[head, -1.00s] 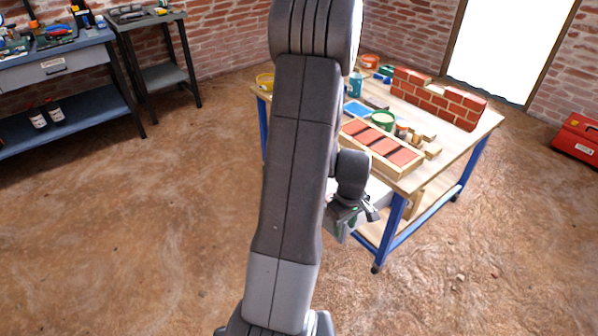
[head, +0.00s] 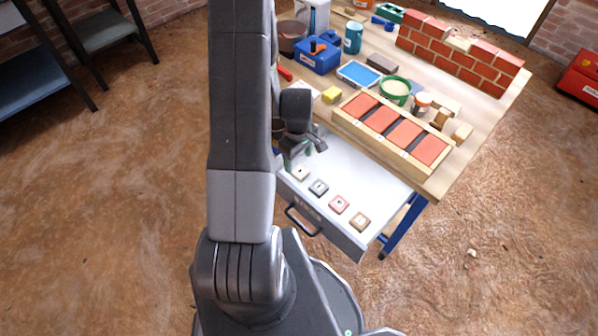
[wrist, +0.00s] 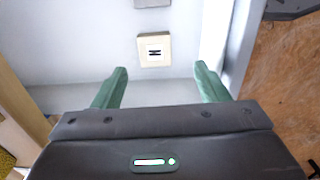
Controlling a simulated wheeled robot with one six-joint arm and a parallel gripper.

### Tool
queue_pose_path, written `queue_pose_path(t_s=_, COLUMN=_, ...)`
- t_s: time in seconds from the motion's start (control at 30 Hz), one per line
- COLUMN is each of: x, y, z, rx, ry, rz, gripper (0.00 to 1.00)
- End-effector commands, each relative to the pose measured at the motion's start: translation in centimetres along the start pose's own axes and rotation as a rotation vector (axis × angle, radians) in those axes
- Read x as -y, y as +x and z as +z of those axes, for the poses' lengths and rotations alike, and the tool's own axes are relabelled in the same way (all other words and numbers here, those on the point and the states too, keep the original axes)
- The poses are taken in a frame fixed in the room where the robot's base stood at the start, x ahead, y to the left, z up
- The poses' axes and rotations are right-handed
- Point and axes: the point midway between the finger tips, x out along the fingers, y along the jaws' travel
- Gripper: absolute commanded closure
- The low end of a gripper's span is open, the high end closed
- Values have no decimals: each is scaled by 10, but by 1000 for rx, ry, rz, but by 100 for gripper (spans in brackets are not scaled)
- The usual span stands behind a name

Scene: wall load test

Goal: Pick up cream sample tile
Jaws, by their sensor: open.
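The cream sample tile (head: 300,174) lies in the open white drawer of the workbench, at the left end of a row of small tiles. In the wrist view the cream tile (wrist: 145,58), with a dark mark on its face, lies flat beyond the fingertips and between their lines. My gripper (wrist: 160,76) is open with its green fingers apart and empty. In the head view my gripper (head: 304,150) hangs over the drawer's left end, just behind the cream tile and apart from it.
Grey (head: 318,187), pink (head: 339,204) and brown (head: 360,221) tiles lie right of it. The drawer front (head: 340,236) has a dark handle (head: 303,221). The wooden bench (head: 480,125) holds a brick tray (head: 433,172), paint cans and a small brick wall (head: 450,68).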

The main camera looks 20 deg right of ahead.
Motion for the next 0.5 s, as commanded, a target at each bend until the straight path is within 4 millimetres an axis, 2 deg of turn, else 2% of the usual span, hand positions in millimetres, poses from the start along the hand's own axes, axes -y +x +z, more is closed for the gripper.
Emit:
queue_pose_path(t_s=0.27, x=-2, y=20, z=0, rx=0, ry=0, rz=0, gripper=33)
queue_pose_path(t_s=0.5, x=-7, y=53, z=0, rx=1, ry=0, rz=-1, gripper=33)
